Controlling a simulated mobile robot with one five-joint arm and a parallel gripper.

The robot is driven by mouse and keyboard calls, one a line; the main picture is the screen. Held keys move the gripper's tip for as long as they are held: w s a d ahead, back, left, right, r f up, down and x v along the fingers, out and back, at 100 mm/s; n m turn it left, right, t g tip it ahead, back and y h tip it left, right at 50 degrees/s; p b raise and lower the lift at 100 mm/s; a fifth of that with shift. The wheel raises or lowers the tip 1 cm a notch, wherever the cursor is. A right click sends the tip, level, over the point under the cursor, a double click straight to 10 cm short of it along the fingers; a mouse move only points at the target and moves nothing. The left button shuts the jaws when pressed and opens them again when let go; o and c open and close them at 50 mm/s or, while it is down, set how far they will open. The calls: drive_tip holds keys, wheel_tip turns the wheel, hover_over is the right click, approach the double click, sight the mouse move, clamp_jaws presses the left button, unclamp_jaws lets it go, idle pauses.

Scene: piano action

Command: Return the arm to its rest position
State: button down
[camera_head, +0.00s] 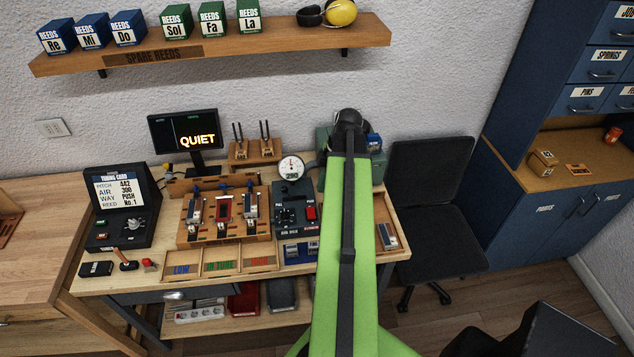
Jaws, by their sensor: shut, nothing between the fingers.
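My arm (343,240) shows as a long green link with a black strip along its middle. It rises from the bottom of the view, in front of the workbench. Its far end is a black rounded joint (348,122) in front of a dark green machine at the back right of the bench. I cannot make out my gripper or its fingers. The arm hides part of the bench's right side.
The workbench (135,283) holds a tuning card case (119,205), a screen reading QUIET (184,131), a wooden reed fixture (224,236) and a dial gauge (291,167). A black chair (432,185) stands right of it. A shelf (215,48) hangs above; blue cabinets (545,210) stand far right.

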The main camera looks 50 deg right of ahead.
idle(0.5)
drive_tip(key=w+a+f+n+g+b, duration=0.1)
drive_tip(key=w+a+f+n+b, duration=0.2)
drive_tip(key=w+a, duration=0.6)
drive_tip(key=w+a+f+n+g+b, duration=0.1)
drive_tip(key=w+a+f+n+b, duration=0.3)
drive_tip(key=a, duration=0.9)
drive_tip(key=w+a+f+m+h+b, duration=0.1)
drive_tip(key=a+f+m, duration=0.1)
drive_tip(key=a+m, duration=0.6)
drive_tip(key=a+f+m+h+b, duration=0.1)
drive_tip(key=a+f+m+b, duration=0.1)
drive_tip(key=a+m, duration=0.6)
drive_tip(key=a, duration=0.5)
drive_tip(key=shift+w+m, duration=0.4)
